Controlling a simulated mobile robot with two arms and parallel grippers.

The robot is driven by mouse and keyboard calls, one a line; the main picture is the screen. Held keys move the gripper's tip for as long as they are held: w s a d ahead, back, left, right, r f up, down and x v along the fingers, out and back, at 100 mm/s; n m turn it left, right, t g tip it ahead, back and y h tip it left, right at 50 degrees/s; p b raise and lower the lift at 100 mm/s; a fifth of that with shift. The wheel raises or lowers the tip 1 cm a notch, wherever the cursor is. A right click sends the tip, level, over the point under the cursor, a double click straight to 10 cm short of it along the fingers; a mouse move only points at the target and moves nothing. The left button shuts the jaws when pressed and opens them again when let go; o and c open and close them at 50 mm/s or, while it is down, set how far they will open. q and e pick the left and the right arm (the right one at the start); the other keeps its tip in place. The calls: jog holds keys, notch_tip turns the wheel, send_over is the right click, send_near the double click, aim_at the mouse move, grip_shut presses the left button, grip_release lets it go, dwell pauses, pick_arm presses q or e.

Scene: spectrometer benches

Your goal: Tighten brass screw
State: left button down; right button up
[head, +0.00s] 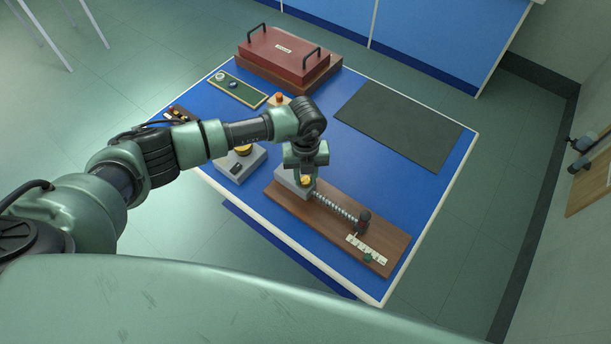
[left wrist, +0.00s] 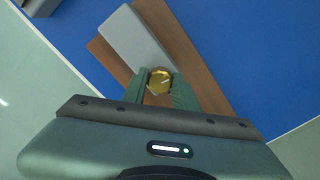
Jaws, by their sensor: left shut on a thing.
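The brass screw (head: 305,182) has a round knurled head and sits at the near end of the grey block on the wooden board. In the left wrist view its head (left wrist: 160,79) lies between the two green fingers. My left gripper (head: 306,178) points down over it and is shut on it. The gripper also shows in the left wrist view (left wrist: 160,92). A spring (head: 336,206) runs along the board (head: 386,236) from the block to a dark post (head: 363,221). My right gripper is not in view.
A white scale strip (head: 366,249) and a small green piece lie at the board's right end. A grey box (head: 228,166) with a brass top stands left of the board. A red case (head: 282,52) with black handles, a green tray (head: 238,90) and a dark mat (head: 398,125) lie farther back.

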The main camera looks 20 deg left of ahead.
pick_arm(q)
jog(key=shift+f+m+b, duration=0.15)
jog(key=shift+m+b, duration=0.45)
jog(key=m+b, duration=0.8)
jog(key=shift+w+d+f, duration=0.1)
jog(key=m+b, duration=0.8)
jog(key=b, duration=0.2)
jog(key=shift+m+b, duration=0.3)
jog(key=shift+m, duration=0.1)
jog(key=m+b, duration=0.3)
jog(key=shift+d+r, duration=0.1)
jog(key=shift+r, duration=0.25)
jog(key=c, duration=1.1)
grip_release()
jog(key=shift+s, duration=0.2)
